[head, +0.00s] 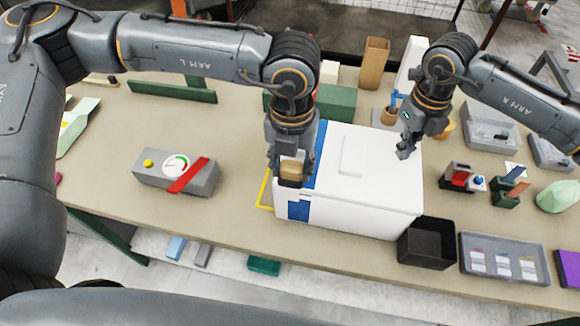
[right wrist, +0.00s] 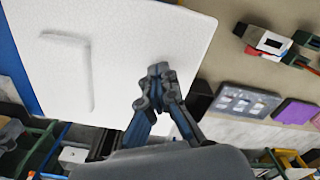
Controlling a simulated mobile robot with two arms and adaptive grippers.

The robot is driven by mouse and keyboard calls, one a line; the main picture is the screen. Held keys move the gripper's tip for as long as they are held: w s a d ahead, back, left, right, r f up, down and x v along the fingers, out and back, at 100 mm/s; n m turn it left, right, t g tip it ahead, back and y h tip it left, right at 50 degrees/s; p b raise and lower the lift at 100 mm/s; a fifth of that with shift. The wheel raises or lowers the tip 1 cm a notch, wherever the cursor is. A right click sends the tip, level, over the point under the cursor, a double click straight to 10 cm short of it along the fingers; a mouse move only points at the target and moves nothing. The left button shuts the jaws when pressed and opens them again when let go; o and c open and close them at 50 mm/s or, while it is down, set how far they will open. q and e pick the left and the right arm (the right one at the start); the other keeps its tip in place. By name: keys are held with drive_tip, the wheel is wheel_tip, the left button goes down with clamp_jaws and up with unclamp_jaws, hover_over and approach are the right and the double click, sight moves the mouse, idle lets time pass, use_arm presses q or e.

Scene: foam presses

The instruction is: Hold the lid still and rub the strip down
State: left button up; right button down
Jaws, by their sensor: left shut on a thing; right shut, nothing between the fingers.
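A white foam box with a lid (head: 375,165) stands on the bench, with a raised rectangle on top. The lid also fills the upper left of the right wrist view (right wrist: 130,40). A blue strip (head: 320,140) runs across the lid's left end; blue also shows lower on the front wall (head: 298,210). My left gripper (head: 291,180) is shut on a tan block (head: 291,169) at the box's front left corner, partly hiding the strip. My right gripper (head: 403,153) is shut and empty over the lid's right end; it also shows in the right wrist view (right wrist: 158,72). I cannot tell whether it touches the lid.
A gauge box with a red bar (head: 178,174) lies to the left. A black bin (head: 428,243) and a grey tray with cards (head: 503,281) stand right of the box near the front edge. Yellow tape (head: 264,190) marks the bench beside the box. Bare bench lies left of it.

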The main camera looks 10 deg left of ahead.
use_arm(q)
drive_tip(key=shift+w+f, duration=0.1)
drive_tip(key=shift+w, duration=1.35)
drive_tip(key=shift+r, duration=0.8)
drive_tip(key=shift+s, duration=1.95)
drive_tip(key=shift+f, duration=0.75)
drive_tip(key=shift+w, duration=0.1)
